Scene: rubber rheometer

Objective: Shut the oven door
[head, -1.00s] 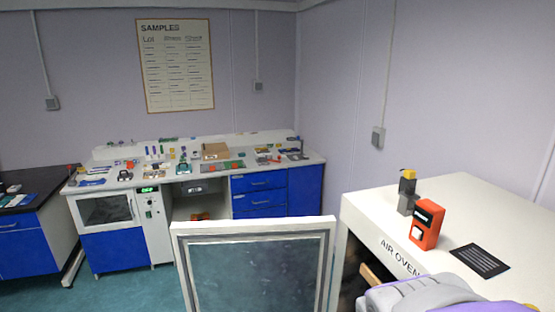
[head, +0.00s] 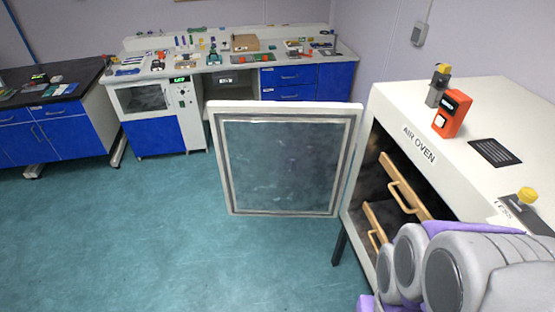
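The air oven (head: 422,151) is a white box on dark legs at the right in the head view. Its door (head: 280,165), a white frame around a dark glass pane, stands wide open, swung out to the left of the oven. The oven's dark inside shows wooden drawers or trays with handles (head: 403,195). My grey and purple arm links fill the lower right corner, in front of the oven. My gripper is not in view, and no contact with the door shows.
An orange device (head: 452,114) and a grey block with a yellow top (head: 438,86) stand on the oven. A cluttered bench (head: 225,65) with blue drawers stands at the back, and a dark-topped bench (head: 50,95) at the left. The teal floor (head: 170,240) left of the door is clear.

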